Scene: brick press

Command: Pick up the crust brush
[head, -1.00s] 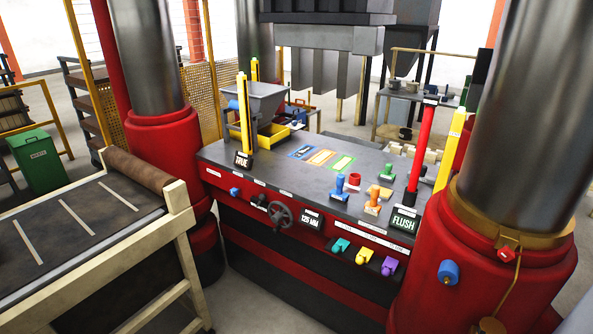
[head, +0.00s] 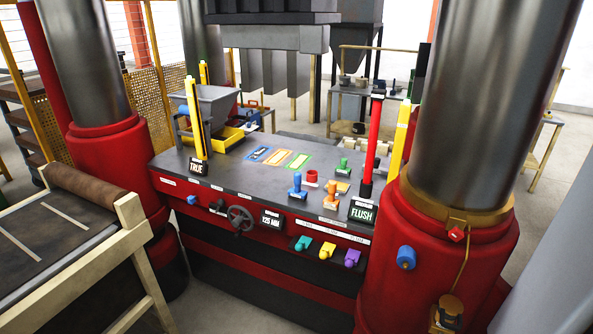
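I cannot pick out the crust brush for certain in the head view. Small upright-handled tools stand on the dark press table (head: 225,172): a blue one (head: 297,186), an orange one (head: 331,195) and a green one (head: 343,166). Small dark items stand on the back bench (head: 350,88), too small to name. Part of the table's right end is hidden behind the red post (head: 373,140) and the big right column. Neither of my grippers is in view.
Thick steel columns in red collars stand left (head: 95,65) and right (head: 490,90) of the press. A conveyor (head: 130,208) fills the lower left. A handwheel (head: 240,219) and coloured knobs stick out of the front. A yellow tray (head: 228,138) sits at the back left.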

